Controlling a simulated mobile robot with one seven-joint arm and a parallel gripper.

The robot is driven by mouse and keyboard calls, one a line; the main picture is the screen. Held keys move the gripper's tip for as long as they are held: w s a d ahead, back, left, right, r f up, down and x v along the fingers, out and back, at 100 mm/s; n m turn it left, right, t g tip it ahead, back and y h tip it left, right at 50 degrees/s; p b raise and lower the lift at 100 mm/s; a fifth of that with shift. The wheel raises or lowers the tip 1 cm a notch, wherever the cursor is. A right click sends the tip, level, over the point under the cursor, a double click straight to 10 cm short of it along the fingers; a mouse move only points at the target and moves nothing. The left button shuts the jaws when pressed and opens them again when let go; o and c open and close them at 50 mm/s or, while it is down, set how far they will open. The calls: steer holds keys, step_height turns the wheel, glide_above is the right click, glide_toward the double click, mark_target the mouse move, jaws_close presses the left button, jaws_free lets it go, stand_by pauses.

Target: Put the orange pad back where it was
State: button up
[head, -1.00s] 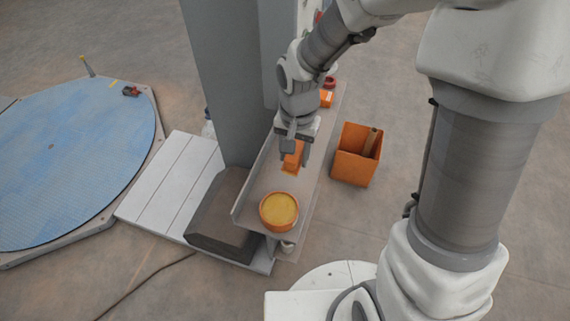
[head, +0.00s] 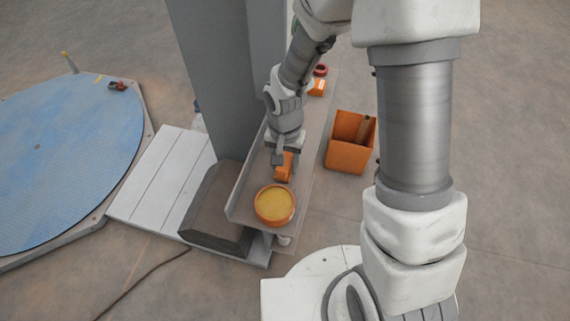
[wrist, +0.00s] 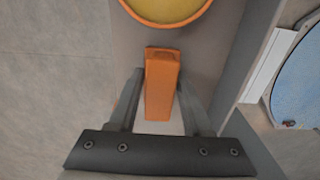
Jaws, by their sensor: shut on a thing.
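The orange pad (head: 284,167) is a narrow block over the grey shelf (head: 247,200), just behind the round orange tub (head: 274,206) of yellow material. My gripper (head: 282,160) reaches down from above and is shut on the pad. In the wrist view the pad (wrist: 160,88) lies between the two fingers (wrist: 159,100), its far end close to the tub's rim (wrist: 167,22). A pale patch (wrist: 158,127) shows beneath the pad's near end. I cannot tell whether the pad touches the shelf.
Another orange object (head: 317,88) and a red round item (head: 320,70) sit at the shelf's far end. An orange bin (head: 347,155) holding a brown item stands right of the shelf. A grey column (head: 215,80) rises on the left. The floor beyond the bin is clear.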

steer(key=shift+f, duration=0.4)
steer(key=o, duration=1.2)
steer(key=shift+r, duration=0.1)
step_height(320, 180, up, 12)
steer(key=shift+r+p, duration=0.1)
steer(key=shift+p, duration=0.75)
step_height(320, 180, up, 13)
steer(key=n+t, duration=0.2)
steer(key=t, duration=0.1)
glide_above(286, 159)
steer(key=s+d, duration=0.5)
steer(key=d, duration=0.2)
steer(key=s+d+r+t, duration=0.1)
steer(key=s, duration=0.1)
steer(key=s+d+r+n, duration=0.1)
steer(key=s+r, duration=0.1)
steer(key=s, duration=0.1)
steer(key=s+d+r+n+t, duration=0.1)
steer(key=s+r, duration=0.1)
steer(key=shift+s+d+r+t, duration=0.2)
steer(key=shift+d+r+t, duration=0.05)
steer(key=shift+t, duration=0.05)
